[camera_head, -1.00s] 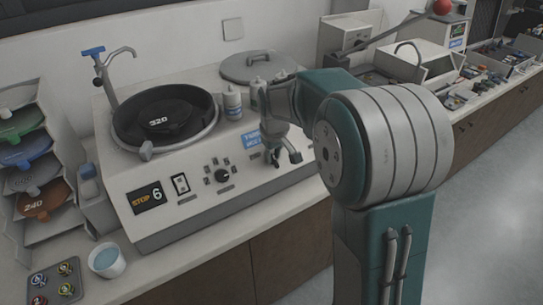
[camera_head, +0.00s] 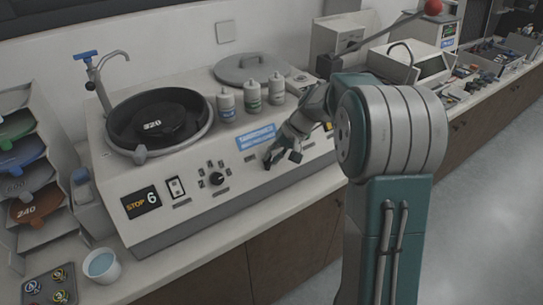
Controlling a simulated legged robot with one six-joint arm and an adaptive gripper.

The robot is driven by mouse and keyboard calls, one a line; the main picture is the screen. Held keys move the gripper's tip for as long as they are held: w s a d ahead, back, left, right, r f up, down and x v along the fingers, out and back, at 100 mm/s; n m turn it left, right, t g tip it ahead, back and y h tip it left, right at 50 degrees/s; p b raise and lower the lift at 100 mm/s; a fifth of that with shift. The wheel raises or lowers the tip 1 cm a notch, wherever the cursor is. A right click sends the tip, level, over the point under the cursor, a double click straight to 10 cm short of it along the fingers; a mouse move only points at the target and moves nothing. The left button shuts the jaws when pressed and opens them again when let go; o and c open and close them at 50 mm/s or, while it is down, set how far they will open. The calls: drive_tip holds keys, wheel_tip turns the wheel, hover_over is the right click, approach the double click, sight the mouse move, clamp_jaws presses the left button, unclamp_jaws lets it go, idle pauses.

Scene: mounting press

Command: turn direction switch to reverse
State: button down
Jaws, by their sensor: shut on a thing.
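The grinder-polisher (camera_head: 150,215) stands on the bench at the left, with a sloped front panel. The black rotary knob (camera_head: 217,179) and the white rocker switch (camera_head: 176,187) are to the left of my gripper. The display (camera_head: 142,201) reads STOP and 6.
Three bottles (camera_head: 253,95) and a round grey lid (camera_head: 249,68) stand behind the panel. The black bowl (camera_head: 159,122) with its tap (camera_head: 103,75) is at the left. A white cup (camera_head: 101,264) stands at the front left.

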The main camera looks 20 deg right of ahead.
drive_tip(key=shift+f+m+y, duration=0.25)
drive_tip(key=shift+m+y, duration=0.05)
idle(0.4)
drive_tip(key=c, duration=0.7)
unclamp_jaws()
drive_tip(key=shift+r, duration=0.15)
drive_tip(key=shift+d+r, duration=0.25)
drive_tip(key=shift+r, duration=0.05)
drive_tip(key=v, duration=1.1)
